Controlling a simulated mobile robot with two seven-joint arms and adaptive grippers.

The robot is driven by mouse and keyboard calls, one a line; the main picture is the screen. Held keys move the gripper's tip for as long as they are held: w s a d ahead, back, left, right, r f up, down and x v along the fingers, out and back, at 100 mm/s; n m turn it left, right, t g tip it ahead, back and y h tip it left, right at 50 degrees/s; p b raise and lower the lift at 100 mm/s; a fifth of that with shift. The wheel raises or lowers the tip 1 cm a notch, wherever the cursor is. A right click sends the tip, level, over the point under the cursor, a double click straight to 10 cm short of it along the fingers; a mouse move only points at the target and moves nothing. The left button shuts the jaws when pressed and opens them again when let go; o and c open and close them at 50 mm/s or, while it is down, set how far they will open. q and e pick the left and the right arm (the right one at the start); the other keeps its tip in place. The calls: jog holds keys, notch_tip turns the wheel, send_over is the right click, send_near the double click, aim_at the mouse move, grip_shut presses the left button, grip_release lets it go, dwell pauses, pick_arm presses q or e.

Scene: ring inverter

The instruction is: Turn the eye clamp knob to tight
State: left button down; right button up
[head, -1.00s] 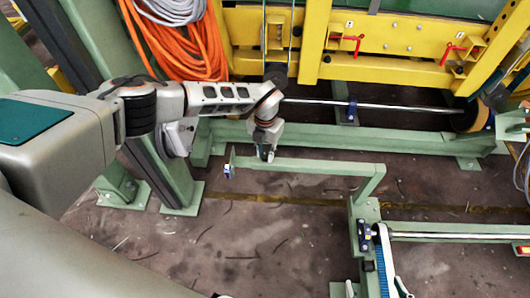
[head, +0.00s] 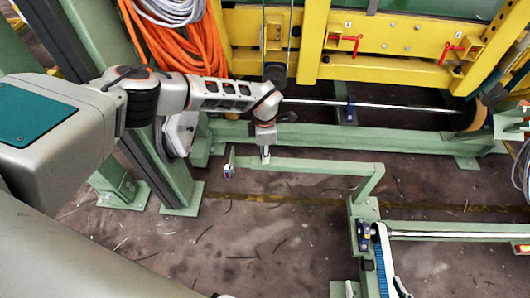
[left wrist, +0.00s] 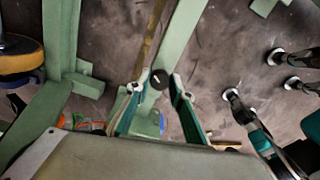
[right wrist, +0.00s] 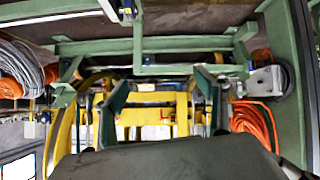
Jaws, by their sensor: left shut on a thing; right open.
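The eye clamp knob (left wrist: 160,79) is a small dark round knob with a white mark on its face. It sits on a pale green bar, between my left gripper's fingertips in the left wrist view. My left gripper (left wrist: 157,84) is shut on it. In the head view my left gripper (head: 265,158) points down at the left part of the green bar (head: 310,166), and it hides the knob there. My right gripper (right wrist: 162,85) is open and empty in the right wrist view, with wide-set green fingers and nothing between them.
A small blue-and-white part (head: 228,170) stands at the bar's left end, close to my left gripper. Behind are a steel shaft (head: 390,108), a yellow frame (head: 400,70) and hanging orange cable (head: 195,45). The floor below the bar is open.

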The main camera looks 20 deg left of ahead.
pick_arm(q)
jog(key=m, duration=0.6)
jog(key=shift+s+f+m+b, duration=0.15)
jog(key=shift+f+m+b, duration=0.05)
jog(key=shift+m+b, duration=0.1)
jog(key=shift+a+m, duration=0.1)
jog(key=shift+m, duration=2.1)
jog(key=shift+b, duration=0.3)
jog(key=c, duration=1.8)
grip_release()
jog(key=shift+o, duration=0.2)
jog(key=shift+r, duration=0.1)
jog(key=shift+r, duration=0.35)
notch_tip(320, 180, up, 11)
jog(key=shift+r, duration=0.15)
